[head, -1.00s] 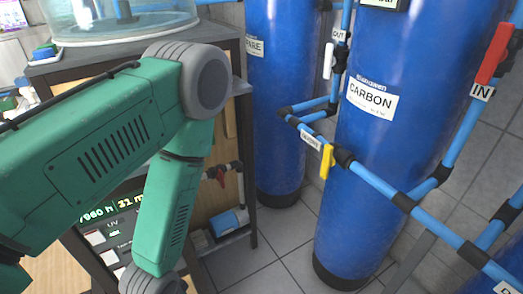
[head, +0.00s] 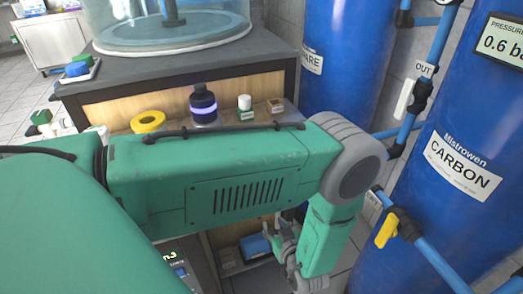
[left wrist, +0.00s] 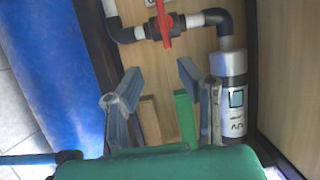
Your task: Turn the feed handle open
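A red valve handle (left wrist: 164,22) sits on a dark pipe against a wooden panel at the top of the left wrist view. It stands crosswise to the pipe. Its label is not readable, so I cannot confirm it is the feed handle. My left gripper (left wrist: 155,92) has its two fingers spread, with nothing held between them. The handle lies beyond the fingertips, apart from them. In the head view my left gripper (head: 288,255) hangs low beside the cabinet, partly hidden by my arm; the red handle is hidden there. My right gripper is not in view.
A yellow handle (head: 387,230) sits on a blue pipe by the carbon tank (head: 450,150). A silver UV cylinder (left wrist: 230,95) stands close right of the fingers. A blue tank (left wrist: 60,70) is at left. The cabinet top (head: 180,82) carries a glass vessel.

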